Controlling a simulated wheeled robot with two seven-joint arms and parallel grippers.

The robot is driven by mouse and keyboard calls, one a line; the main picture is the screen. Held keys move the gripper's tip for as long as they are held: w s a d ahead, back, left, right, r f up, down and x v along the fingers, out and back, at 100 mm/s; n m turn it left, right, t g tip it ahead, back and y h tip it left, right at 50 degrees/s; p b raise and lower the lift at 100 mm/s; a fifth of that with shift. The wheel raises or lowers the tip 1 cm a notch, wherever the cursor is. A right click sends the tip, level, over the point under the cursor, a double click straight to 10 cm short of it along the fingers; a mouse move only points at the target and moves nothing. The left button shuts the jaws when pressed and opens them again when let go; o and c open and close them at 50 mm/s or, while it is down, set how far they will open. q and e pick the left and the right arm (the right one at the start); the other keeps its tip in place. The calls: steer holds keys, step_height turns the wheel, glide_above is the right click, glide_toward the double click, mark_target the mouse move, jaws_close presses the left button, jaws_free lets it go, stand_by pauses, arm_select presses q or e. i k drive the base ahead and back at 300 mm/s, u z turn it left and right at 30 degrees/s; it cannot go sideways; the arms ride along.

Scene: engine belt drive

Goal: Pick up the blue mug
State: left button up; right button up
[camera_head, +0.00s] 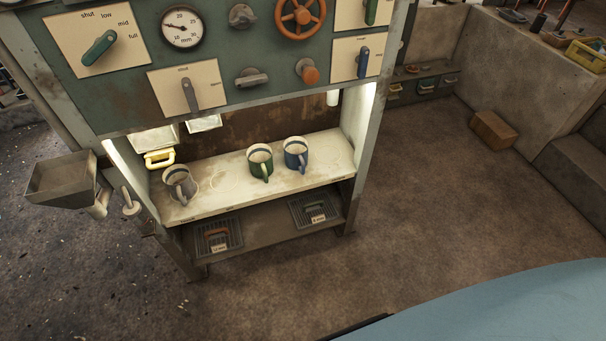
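The blue mug (296,154) stands upright on the pale shelf (225,188) of the control stand, with its handle toward the front. A green mug (260,161) stands just left of it, apart by a small gap. A grey mug (178,184) stands near the left end of the shelf. Neither of my grippers shows in the head view, so their state is hidden.
The control panel (215,110) overhangs the shelf, with posts at both sides. A yellow handle (159,158) is at the back left. Two grated trays (316,208) lie on the lower shelf. A hopper (62,178) juts out left. Open floor (440,200) lies to the right.

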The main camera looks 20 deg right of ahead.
mark_target(295, 149)
steer(key=u, duration=0.35)
steer(key=i, duration=1.2)
steer(key=z, duration=0.55)
